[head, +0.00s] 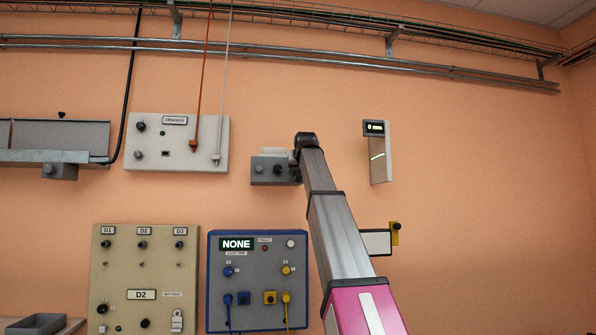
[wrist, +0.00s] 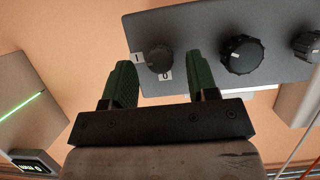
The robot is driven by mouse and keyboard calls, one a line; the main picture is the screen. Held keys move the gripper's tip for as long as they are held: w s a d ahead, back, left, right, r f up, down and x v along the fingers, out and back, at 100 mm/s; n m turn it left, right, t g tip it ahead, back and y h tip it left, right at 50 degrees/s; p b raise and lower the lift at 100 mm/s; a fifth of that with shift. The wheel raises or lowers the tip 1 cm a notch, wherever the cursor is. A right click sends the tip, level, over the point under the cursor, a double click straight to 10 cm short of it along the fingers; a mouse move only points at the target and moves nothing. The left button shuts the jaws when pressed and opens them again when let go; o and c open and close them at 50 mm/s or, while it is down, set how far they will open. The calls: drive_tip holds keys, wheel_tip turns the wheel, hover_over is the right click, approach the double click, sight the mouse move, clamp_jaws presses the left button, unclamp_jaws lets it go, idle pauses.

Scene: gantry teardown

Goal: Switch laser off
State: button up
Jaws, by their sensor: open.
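A grey control box (head: 268,170) is mounted on the orange wall, partly hidden behind my arm in the head view. In the wrist view its face (wrist: 195,28) carries a small dark knob (wrist: 159,60) with labels 1 and 0 beside it. I cannot tell which label the knob points at. My gripper (wrist: 162,78) is open, with its two green fingers apart and the small knob showing between their tips. Contact is not clear. In the head view my arm's dark end (head: 306,141) hides the fingers. A green laser line (wrist: 22,116) shows on a pale plate (head: 379,160).
A larger black knob (wrist: 241,54) and another knob (wrist: 308,45) sit beside the small one. A display (head: 374,128) reads 0 mm above the pale plate. The ORANGE panel (head: 190,120), beige panel (head: 170,230) and blue-framed panel (head: 262,315) are on the wall at left and below.

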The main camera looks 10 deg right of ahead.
drive_tip(key=shift+w+f, duration=0.15)
drive_tip(key=shift+w, duration=0.3)
drive_tip(key=c, duration=0.9)
